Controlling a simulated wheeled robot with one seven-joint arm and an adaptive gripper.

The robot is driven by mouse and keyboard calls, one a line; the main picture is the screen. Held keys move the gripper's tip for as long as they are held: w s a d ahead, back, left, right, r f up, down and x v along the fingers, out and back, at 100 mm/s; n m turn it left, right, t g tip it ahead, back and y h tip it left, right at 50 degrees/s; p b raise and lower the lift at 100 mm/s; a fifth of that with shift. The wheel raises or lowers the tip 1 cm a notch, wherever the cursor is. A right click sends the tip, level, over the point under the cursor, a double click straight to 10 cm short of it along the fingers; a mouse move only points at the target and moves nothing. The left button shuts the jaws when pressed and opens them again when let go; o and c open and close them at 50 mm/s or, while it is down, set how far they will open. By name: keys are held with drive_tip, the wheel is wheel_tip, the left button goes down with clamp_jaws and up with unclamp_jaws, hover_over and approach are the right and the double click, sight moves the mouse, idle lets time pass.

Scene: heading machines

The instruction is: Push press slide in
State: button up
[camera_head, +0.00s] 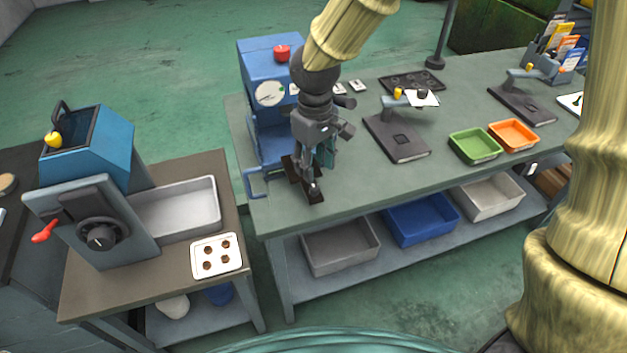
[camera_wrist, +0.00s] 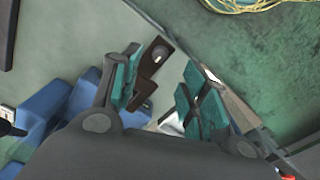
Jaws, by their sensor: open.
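The blue press (camera_head: 258,62) stands at the left end of the long green bench, with a white dial on its front. A dark brown slide (camera_head: 314,195) sticks out from its base toward the bench's front edge. The slide also shows in the wrist view (camera_wrist: 158,53), between my finger pads and nearer the left one. My gripper (camera_head: 317,168) points down over the slide and hides part of it and of the press front. The teal-padded fingers in the wrist view (camera_wrist: 163,88) are apart and hold nothing. I cannot tell whether a finger touches the slide.
A blue loop handle (camera_head: 253,186) is at the press's lower left. A dark plate fixture (camera_head: 397,140), a green tray (camera_head: 474,146) and an orange tray (camera_head: 513,135) stand to the right. A lower cart with a blue machine (camera_head: 90,145) stands left, across a narrow gap.

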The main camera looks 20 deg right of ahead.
sight(315, 186)
drive_tip(key=shift+f+p, duration=0.6)
drive_tip(key=shift+f, duration=3.05)
clamp_jaws()
